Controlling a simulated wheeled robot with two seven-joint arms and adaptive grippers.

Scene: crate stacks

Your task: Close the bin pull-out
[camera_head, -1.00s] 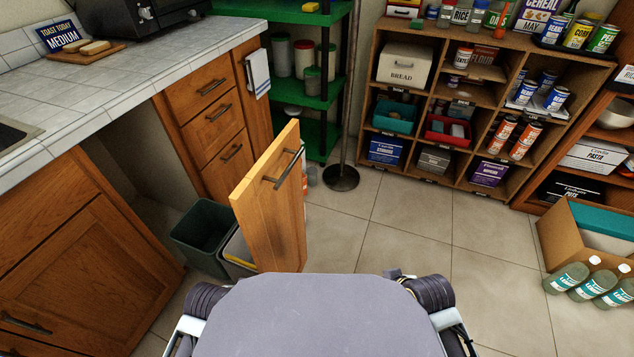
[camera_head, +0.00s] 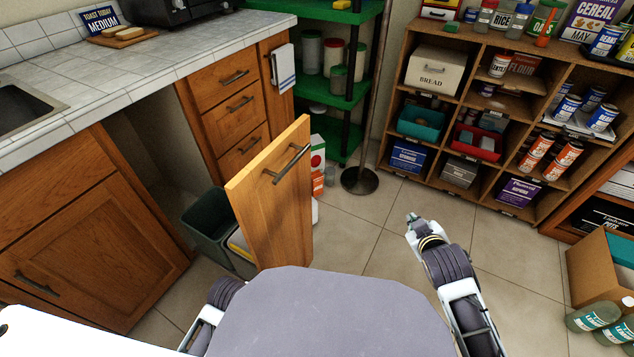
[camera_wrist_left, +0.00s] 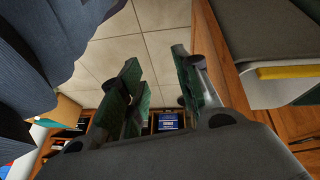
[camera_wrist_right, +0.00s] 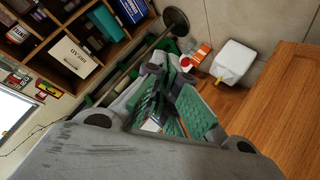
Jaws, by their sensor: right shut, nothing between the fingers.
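The bin pull-out stands out from the cabinet, its wooden front panel (camera_head: 268,215) upright with a dark bar handle (camera_head: 286,165). A dark green bin (camera_head: 208,225) and a pale bin with a yellow edge (camera_head: 240,250) show behind the panel. My right gripper (camera_head: 411,220) is shut and empty, above the floor to the right of the panel. In the right wrist view its fingers (camera_wrist_right: 172,88) are together, with wood at the right edge. My left gripper is hidden in the head view; the left wrist view shows its fingers (camera_wrist_left: 156,62) apart and empty, beside the pull-out.
A wooden shelf unit (camera_head: 400,95) with crates and cans stands at the back right. A green rack (camera_head: 330,90) and a pole with a round base (camera_head: 360,181) stand behind the panel. Bottles (camera_head: 592,315) and a cardboard box (camera_head: 592,265) are at the right. Middle floor is clear.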

